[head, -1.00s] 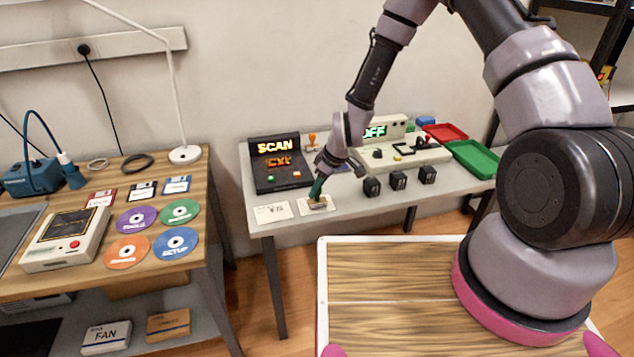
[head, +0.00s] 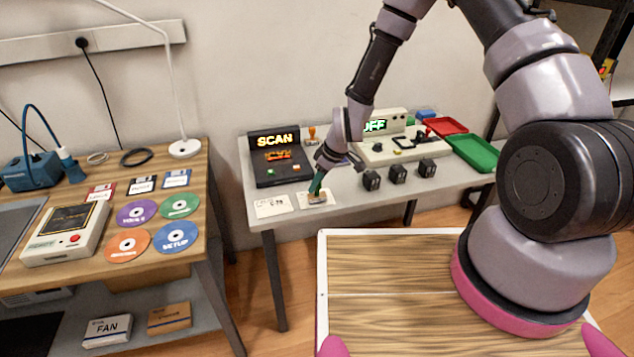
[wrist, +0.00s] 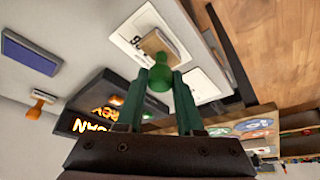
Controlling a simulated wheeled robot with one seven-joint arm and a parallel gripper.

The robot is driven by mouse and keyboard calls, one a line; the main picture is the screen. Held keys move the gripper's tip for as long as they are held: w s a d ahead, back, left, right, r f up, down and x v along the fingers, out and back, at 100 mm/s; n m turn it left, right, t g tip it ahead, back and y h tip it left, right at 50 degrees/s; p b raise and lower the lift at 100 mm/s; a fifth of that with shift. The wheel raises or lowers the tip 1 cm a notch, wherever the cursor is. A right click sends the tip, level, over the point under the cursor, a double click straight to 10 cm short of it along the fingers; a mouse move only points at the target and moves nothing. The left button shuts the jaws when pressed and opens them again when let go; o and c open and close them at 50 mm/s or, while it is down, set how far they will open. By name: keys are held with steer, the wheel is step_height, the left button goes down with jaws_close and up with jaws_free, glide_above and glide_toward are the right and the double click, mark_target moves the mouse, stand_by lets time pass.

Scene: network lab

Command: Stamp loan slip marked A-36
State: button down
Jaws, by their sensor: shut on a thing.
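My gripper (head: 322,180) is shut on the green handle of a stamp (wrist: 160,80) with a pale wooden block. The stamp is over the right loan slip (head: 322,204), a white card on the grey bench. Whether the block touches the card I cannot tell. In the wrist view this slip (wrist: 122,40) shows part of a black mark, which the block partly hides, so I cannot read it whole. The left loan slip (head: 272,207) lies beside it with a small mark that looks like C-78. It also shows, partly covered by my finger, in the wrist view (wrist: 208,88).
A black SCAN console (head: 280,172) stands behind the slips, with an orange stamp (head: 311,133) near it. A blue pad (wrist: 30,52) shows in the wrist view. Several black blocks (head: 398,174) stand right of the slips. Red (head: 447,126) and green trays (head: 472,153) lie farther right.

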steer(key=shift+f, duration=0.5)
stand_by(1.1)
steer(key=shift+r, duration=3.55)
steer(key=shift+w, duration=0.1)
